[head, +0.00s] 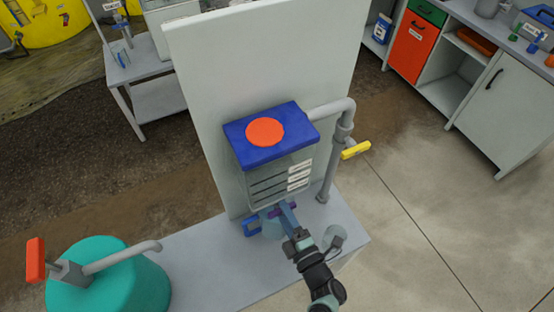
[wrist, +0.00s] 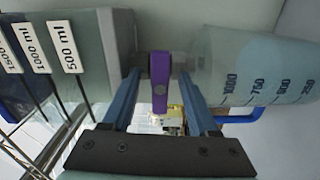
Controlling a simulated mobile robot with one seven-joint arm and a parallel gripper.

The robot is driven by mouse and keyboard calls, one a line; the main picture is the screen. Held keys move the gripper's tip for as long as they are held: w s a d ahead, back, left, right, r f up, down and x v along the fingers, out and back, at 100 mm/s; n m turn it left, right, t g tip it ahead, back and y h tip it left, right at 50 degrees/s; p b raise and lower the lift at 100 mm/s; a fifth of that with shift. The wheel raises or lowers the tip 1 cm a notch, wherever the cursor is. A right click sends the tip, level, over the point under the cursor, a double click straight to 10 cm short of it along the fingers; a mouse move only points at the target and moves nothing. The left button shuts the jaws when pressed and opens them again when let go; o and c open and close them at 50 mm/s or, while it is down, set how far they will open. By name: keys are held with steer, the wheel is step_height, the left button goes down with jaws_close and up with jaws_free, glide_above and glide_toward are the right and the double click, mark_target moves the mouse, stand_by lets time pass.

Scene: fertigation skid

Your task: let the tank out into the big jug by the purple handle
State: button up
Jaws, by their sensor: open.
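The tank (head: 272,185) has a blue lid with an orange cap and stands against an upright panel. In the wrist view its wall (wrist: 95,75) carries volume labels. The purple handle (wrist: 160,85) sits between the fingers of my gripper (wrist: 158,92), which is open around it; in the head view my gripper (head: 288,212) is at the tank's foot. The big jug (wrist: 265,75), clear with a printed scale, is below the tank. In the head view the jug (head: 270,228) is partly hidden by my gripper; its blue handle points left.
A smaller clear vessel (head: 333,237) stands right of my gripper on the grey bench (head: 200,262). A grey pipe (head: 338,150) with a yellow lever (head: 356,149) is right of the tank. A teal drum (head: 110,280) with an orange-handled pump stands at left.

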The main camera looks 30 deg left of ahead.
steer(key=p+v, duration=0.1)
steer(key=v, duration=0.6)
steer(key=shift+p, duration=0.4)
stand_by(0.4)
